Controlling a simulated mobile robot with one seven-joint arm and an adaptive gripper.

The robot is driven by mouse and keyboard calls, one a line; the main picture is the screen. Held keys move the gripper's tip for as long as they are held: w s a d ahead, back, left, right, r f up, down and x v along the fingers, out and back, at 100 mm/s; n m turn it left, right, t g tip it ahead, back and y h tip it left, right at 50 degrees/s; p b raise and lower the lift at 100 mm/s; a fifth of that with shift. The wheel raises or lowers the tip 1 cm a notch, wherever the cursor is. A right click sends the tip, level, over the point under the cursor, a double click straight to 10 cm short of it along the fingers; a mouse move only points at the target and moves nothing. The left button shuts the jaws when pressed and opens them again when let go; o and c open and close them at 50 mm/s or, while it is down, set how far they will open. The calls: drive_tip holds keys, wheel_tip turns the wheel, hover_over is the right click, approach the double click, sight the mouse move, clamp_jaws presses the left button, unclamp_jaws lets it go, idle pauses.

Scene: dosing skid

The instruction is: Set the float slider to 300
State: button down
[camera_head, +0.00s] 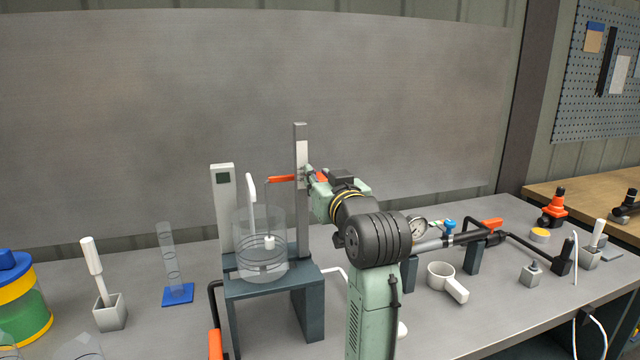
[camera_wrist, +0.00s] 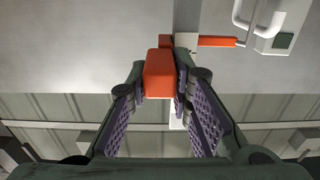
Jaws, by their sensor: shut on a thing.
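The float slider is an orange piece on an upright grey post (camera_head: 300,132). Its orange arm (camera_head: 282,179) reaches left over a clear vessel (camera_head: 247,256), and a thin rod runs down to a white float (camera_head: 269,242) inside. My gripper (camera_head: 316,182) is at the post's right side, about level with the arm. In the wrist view the slider's orange knob (camera_wrist: 158,74) sits between the purple-padded fingers, which are shut on it; the orange arm (camera_wrist: 217,41) shows beyond. A pale scale strip (camera_head: 302,151) is on the post; its numbers are too small to read.
The vessel stands on a dark stand (camera_head: 270,285), with a grey panel (camera_head: 223,200) and a white bent tube beside it. Right of my arm are a white cup (camera_head: 441,274), a gauge (camera_head: 417,228) and piping with an orange handle. A graduated cylinder (camera_head: 170,262) stands left.

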drive_tip(key=c, duration=1.4)
unclamp_jaws()
drive_tip(key=shift+c, duration=0.2)
drive_tip(key=shift+s, duration=0.1)
drive_tip(key=v, duration=1.2)
drive_tip(key=shift+r, duration=0.1)
